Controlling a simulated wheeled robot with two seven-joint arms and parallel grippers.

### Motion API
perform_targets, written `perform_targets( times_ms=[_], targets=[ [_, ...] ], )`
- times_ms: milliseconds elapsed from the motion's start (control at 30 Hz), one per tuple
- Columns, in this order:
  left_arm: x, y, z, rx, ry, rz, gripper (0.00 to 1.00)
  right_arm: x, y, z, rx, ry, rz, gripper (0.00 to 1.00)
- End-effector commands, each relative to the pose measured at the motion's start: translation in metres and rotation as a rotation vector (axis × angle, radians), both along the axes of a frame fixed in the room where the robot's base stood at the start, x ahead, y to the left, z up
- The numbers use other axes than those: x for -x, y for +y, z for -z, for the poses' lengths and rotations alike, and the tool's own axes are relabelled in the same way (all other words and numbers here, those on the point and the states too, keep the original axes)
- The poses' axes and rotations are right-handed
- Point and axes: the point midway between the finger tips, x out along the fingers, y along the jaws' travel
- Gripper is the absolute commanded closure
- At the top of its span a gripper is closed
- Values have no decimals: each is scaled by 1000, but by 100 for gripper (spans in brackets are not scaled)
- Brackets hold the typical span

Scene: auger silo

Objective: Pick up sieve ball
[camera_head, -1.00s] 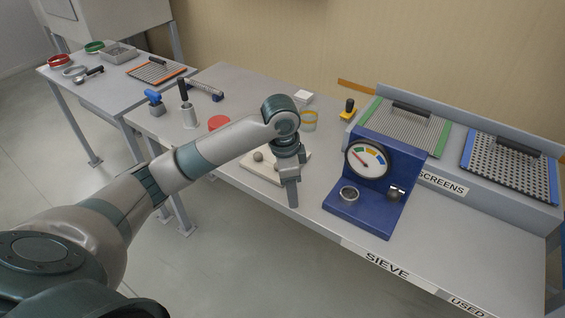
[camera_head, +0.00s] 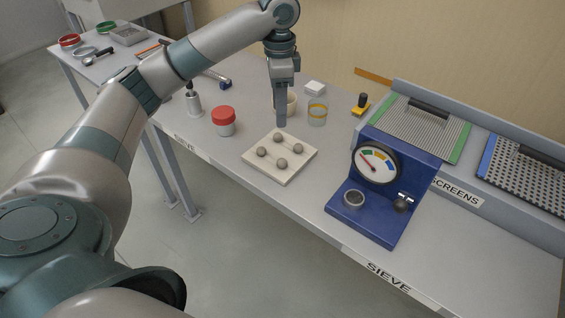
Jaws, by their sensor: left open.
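Several small round grey sieve balls, one of them the front ball (camera_head: 282,162), sit spaced apart on a cream square board (camera_head: 287,176) in the middle of the bench. My left gripper (camera_head: 281,122) points downward just beyond the board's far edge in the picture, above the balls in the view. It is open and empty, seen nearly edge-on so the finger gap hardly shows. It covers part of a cream cup (camera_head: 292,103) behind it. My right gripper is out of view.
A red-lidded jar (camera_head: 224,121) stands left of the board, and a glass jar (camera_head: 317,113) behind it to the right. A blue gauge stand (camera_head: 385,210) stands at right, near the screens rack (camera_head: 459,186). The front edge strip (camera_head: 300,222) is clear.

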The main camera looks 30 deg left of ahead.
Motion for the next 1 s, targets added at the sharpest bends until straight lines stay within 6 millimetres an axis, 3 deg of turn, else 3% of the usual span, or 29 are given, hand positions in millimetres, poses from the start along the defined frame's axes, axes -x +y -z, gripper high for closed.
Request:
perform_targets(
  times_ms=[267, 800, 1000],
  targets=[
    [1, 0, 22, -1, 3, 1, 53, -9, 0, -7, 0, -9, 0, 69],
    [1, -1, 111, 1, 2, 0, 53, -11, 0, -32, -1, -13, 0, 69],
    [0, -1, 122, 0, 0, 1, 53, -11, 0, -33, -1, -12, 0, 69]
  ],
)
